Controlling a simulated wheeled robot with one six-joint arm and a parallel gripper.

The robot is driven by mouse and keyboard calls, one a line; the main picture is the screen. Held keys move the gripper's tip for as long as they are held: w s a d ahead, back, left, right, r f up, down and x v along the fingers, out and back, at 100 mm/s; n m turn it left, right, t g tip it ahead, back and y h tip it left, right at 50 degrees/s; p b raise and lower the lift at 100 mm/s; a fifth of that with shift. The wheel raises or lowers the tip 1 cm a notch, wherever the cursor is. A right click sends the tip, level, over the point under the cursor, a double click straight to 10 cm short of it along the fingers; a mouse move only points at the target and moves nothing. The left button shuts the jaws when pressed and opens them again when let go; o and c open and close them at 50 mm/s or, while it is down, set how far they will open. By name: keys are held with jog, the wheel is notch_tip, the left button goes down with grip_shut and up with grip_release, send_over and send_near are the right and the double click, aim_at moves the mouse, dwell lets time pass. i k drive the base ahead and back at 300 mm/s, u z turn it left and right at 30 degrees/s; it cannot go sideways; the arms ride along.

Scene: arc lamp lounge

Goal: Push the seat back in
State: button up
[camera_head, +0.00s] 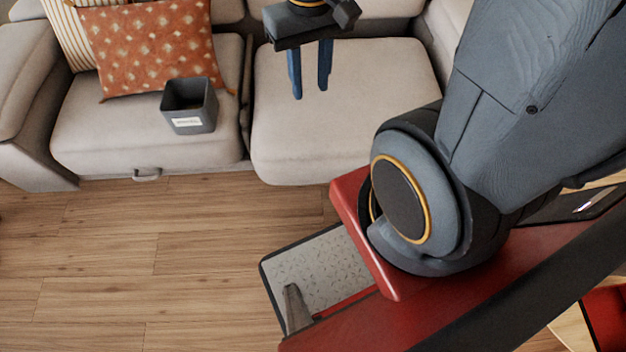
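The beige sofa has two seats. The left seat (110,135) has a small handle (146,175) low on its front. The right seat (365,100) has its front edge slightly nearer to me than the left one, with a dark gap between them. Part of its right front is hidden behind my arm. My gripper (310,92) hangs over the right seat, its two blue fingers pointing down, apart and with nothing between them. I cannot tell whether the fingertips touch the cushion.
A dark grey box (190,104) with a white label stands on the left seat. An orange patterned cushion (152,45) and a striped cushion (70,30) lean behind it. The wooden floor (130,260) before the left seat is clear. My red base is close to the right seat.

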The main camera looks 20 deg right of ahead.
aim_at(318, 138)
jog(key=u, duration=0.35)
jog(key=k, duration=1.3)
jog(key=z, duration=0.55)
jog(key=i, duration=1)
jog(key=z, duration=1.05)
jog(key=k, duration=1)
jog(key=u, duration=1.05)
